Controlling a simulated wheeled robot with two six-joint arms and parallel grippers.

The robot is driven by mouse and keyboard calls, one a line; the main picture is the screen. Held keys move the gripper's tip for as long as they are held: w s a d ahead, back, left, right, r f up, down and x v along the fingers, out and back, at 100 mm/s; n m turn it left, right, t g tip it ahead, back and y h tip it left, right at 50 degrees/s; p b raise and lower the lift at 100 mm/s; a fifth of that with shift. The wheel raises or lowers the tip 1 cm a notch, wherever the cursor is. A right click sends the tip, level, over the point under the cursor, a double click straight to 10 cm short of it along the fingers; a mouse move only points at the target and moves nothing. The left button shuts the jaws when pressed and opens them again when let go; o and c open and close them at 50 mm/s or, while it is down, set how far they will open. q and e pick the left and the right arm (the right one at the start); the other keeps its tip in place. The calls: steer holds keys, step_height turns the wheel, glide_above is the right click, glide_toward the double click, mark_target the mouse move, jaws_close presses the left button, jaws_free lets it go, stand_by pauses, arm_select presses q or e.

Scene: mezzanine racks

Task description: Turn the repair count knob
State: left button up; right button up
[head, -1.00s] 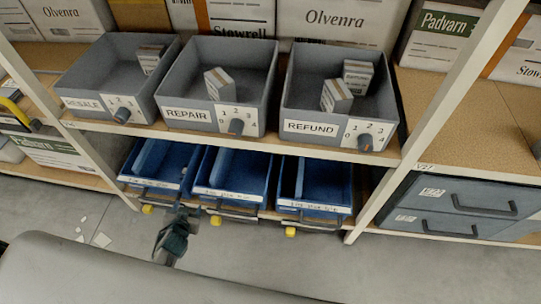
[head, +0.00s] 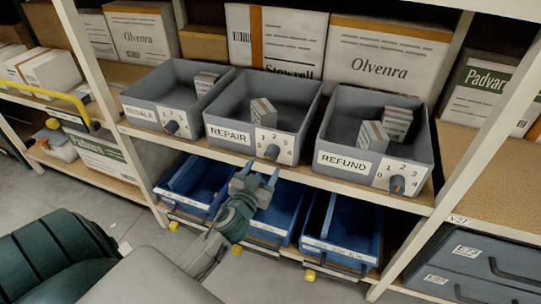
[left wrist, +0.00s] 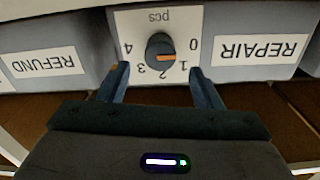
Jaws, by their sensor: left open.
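The repair count knob (head: 272,152) is a dark round knob on a white dial plate at the front of the grey REPAIR bin (head: 228,152). In the left wrist view the picture is upside down. There the knob (left wrist: 160,50) shows an orange mark on the side of 0 and 1; its exact setting is hard to read. My left gripper (head: 262,166) is open, just in front of and slightly below the knob. In the left wrist view its fingers (left wrist: 159,72) lie either side of the knob's line, apart from it. My right gripper is not in view.
The grey RESALE bin (head: 144,113) and REFUND bin (head: 344,163) flank it, each with its own knob. Small boxes lie in the bins. Blue bins (head: 341,228) sit on the shelf below. A white rack upright (head: 451,165) stands right of REFUND.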

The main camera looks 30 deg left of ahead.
mark_target(269, 158)
arm_select(q)
steer(key=shift+p+x, duration=0.6)
steer(key=shift+x, duration=2.1)
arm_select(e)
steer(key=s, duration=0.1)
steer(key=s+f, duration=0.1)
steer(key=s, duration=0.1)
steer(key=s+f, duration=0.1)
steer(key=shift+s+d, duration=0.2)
arm_select(q)
steer(key=c, duration=1)
